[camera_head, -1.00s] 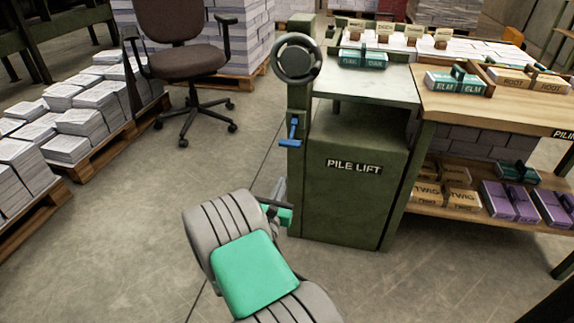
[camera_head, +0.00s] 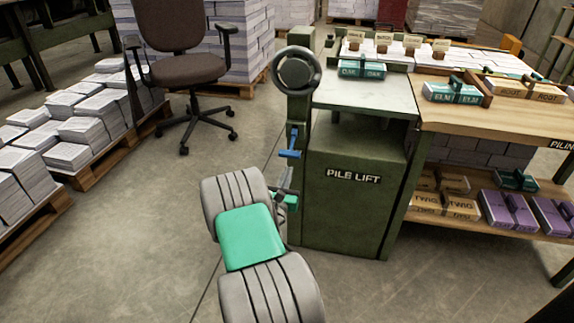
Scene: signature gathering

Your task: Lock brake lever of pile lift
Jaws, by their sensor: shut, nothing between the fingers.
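The pile lift (camera_head: 352,215) is a dark green cabinet with a "PILE LIFT" label and a pale flat top. Its blue brake lever (camera_head: 290,152) is on the left post, below a dark handwheel (camera_head: 296,70). The lever's handle end points down and to the left. My gripper (camera_head: 286,174) is just below the lever, at the front left of the post. It looks shut and empty. A small gap seems to show between it and the lever, though depth is hard to judge. My grey and green arm partly hides the gripper.
A wooden piling table (camera_head: 500,117) with labelled boxes adjoins the lift on the right. A brown office chair (camera_head: 180,60) stands behind on the left. Paper stacks (camera_head: 85,120) on pallets line the left side. The floor (camera_head: 140,225) left of the lift is clear.

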